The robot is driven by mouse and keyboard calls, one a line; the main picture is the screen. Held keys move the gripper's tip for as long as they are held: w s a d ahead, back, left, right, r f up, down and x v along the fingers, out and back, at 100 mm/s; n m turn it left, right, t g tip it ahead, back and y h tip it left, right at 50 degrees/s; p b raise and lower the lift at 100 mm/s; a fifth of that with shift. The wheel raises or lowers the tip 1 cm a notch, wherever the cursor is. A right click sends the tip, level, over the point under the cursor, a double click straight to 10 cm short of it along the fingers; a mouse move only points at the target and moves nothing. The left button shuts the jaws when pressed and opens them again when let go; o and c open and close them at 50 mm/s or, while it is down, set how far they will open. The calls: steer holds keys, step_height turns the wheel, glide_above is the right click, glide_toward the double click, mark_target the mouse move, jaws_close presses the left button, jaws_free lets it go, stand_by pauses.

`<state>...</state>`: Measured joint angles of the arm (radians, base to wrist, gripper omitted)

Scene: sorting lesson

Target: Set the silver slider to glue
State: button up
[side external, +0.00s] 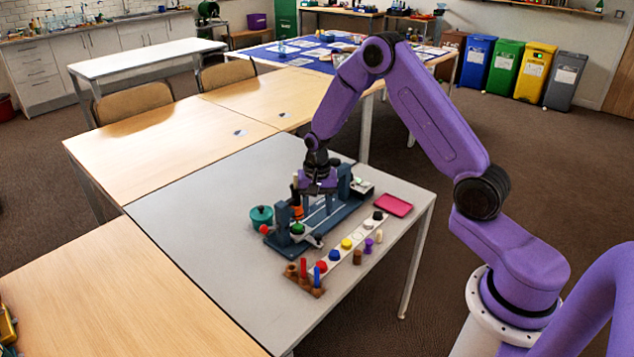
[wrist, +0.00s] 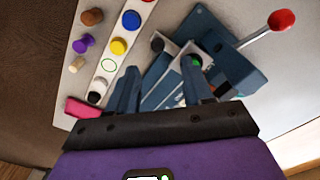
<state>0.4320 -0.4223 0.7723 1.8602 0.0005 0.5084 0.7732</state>
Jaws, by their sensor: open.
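A blue-grey device (side external: 345,212) stands on the grey table, with upright posts and pale rails. Its pale rail (wrist: 160,90) also shows in the wrist view, along with a red ball (wrist: 282,20) on a silver lever. I cannot clearly pick out the silver slider or read a glue label; my gripper hides part of the device. My gripper (side external: 318,185) is low over the device in the side view. In the wrist view my gripper (wrist: 160,84) has its fingers apart, with part of the device showing between them. I cannot tell whether either finger touches it.
A white strip (side external: 330,263) with coloured discs lies in front of the device. Brown, purple and cream pegs (side external: 368,246) stand beside it. A peg block (side external: 303,283), teal pot (side external: 261,216) and pink tray (side external: 393,205) are near. The table's left part is clear.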

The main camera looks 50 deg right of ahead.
step_height(320, 180, up, 8)
stand_by(0.4)
steer(key=shift+r, duration=0.1)
steer(key=s+a+r+n, duration=0.7)
steer(key=s+a+n, duration=0.3)
steer(key=s+a, duration=0.3)
steer(key=s+d+r+n, duration=0.1)
steer(key=s+n, duration=0.4)
steer(key=s, duration=0.5)
steer(key=s+r+n, duration=0.2)
steer(key=s+n, duration=0.4)
steer(key=s, duration=0.4)
steer(key=shift+s+d+n, duration=0.25)
steer(key=shift+d+n, duration=0.05)
steer(key=shift+d, duration=0.05)
